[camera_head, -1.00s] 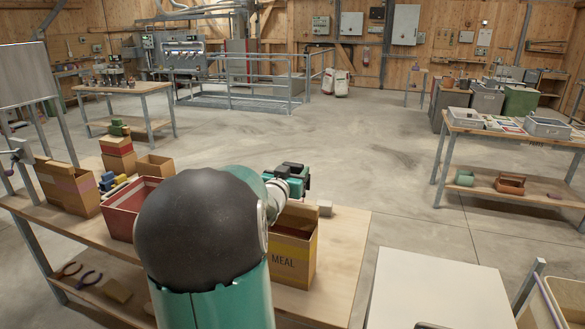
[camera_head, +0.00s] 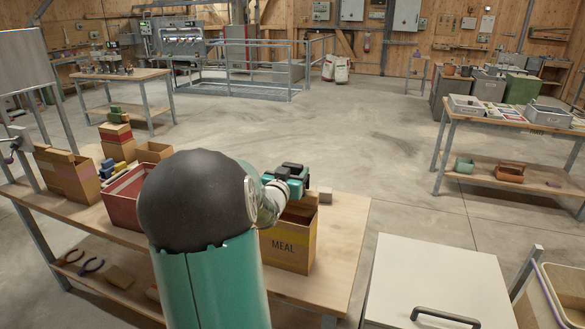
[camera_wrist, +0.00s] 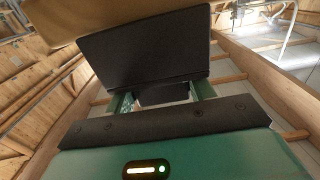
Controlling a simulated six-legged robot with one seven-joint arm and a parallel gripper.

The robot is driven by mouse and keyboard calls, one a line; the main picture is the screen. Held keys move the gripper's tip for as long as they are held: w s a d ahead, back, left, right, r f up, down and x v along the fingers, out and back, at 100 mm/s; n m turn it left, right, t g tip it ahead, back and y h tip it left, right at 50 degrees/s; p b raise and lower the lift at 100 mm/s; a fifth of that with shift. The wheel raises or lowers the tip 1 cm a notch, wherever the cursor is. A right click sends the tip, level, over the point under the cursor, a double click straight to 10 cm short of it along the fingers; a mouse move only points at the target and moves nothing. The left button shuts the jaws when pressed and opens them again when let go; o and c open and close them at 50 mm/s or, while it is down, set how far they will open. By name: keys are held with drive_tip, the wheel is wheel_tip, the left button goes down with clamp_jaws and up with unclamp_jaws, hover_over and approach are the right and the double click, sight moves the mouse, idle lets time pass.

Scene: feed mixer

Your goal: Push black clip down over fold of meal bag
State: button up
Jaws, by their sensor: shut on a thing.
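The meal bag (camera_head: 289,247), a tan carton-like bag marked MEAL, stands upright on the near table. In the wrist view my gripper (camera_wrist: 160,97) is shut on a broad, flat black thing, which appears to be the black clip (camera_wrist: 145,48). A tan surface (camera_wrist: 85,14), likely the bag, runs along the top left of that view, close beside the clip. The fold is hidden in the head view, and I cannot tell whether the clip touches it.
A red open box (camera_head: 122,205) and other cartons (camera_head: 74,178) stand left of my arm on the table. A small grey block (camera_head: 325,194) lies behind the bag. The tabletop right of the bag (camera_head: 340,235) is clear. A white-topped cabinet (camera_head: 435,280) stands at right.

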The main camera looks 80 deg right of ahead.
sight(292, 165)
drive_tip(key=shift+f, duration=1.8)
drive_tip(key=o, duration=1)
drive_tip(key=shift+o, duration=0.2)
drive_tip(key=shift+r, duration=3.5)
